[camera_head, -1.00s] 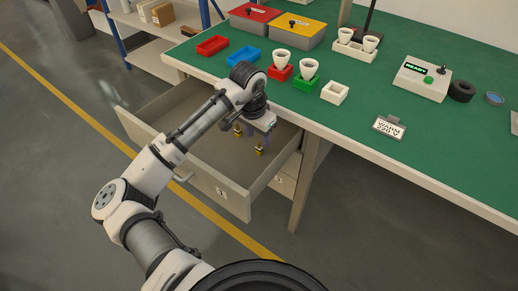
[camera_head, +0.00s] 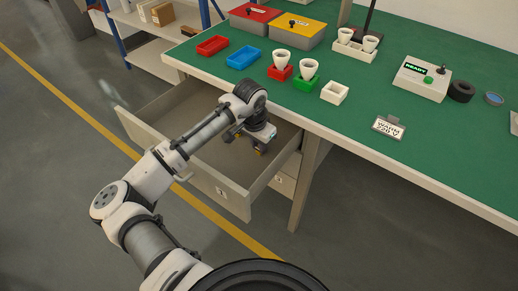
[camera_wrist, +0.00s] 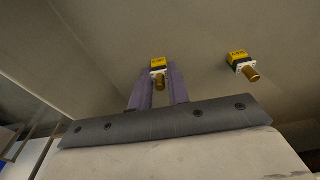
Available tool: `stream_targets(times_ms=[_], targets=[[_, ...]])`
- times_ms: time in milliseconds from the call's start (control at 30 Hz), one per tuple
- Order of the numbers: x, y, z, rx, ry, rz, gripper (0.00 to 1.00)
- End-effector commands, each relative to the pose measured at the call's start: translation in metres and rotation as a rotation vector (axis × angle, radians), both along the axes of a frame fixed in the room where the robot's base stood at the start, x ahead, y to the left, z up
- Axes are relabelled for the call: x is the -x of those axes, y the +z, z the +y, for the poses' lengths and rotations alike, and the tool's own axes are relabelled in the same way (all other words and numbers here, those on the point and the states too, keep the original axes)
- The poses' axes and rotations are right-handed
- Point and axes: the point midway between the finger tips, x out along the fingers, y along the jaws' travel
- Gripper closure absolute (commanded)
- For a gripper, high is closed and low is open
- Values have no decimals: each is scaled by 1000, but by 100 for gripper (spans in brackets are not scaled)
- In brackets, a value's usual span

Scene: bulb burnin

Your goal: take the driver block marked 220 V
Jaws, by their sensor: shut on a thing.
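My gripper (camera_wrist: 159,84) reaches down into the open drawer (camera_head: 215,190) under the bench. In the wrist view its two purple fingers are shut on a small driver block (camera_wrist: 158,68) with a yellow label and a brass stud. A second, similar block (camera_wrist: 238,60) lies on the drawer floor to the right, apart from the fingers. The labels are too small and blurred to read surely, so I cannot tell which is marked 220 V. In the head view my wrist largely hides the blocks.
The green bench top (camera_head: 420,165) overhangs the drawer's right part. On it stand red (camera_head: 212,46) and blue (camera_head: 243,57) trays, cups in red and green holders, an empty white holder (camera_head: 334,92), a READY box (camera_head: 421,80) and a sign reading WARM 220 V (camera_head: 388,127).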

Motion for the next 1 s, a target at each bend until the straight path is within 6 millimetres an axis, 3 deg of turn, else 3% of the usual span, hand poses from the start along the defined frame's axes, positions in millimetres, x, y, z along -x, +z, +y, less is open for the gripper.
stream_targets(times_ms=[267,467,667,1000], targets=[[0,1,0,0,0,0,100],[0,13,0,0,-1,-1,100],[-1,48,0,0,-2,-4,100],[-1,143,-1,0,-2,-2,100]])
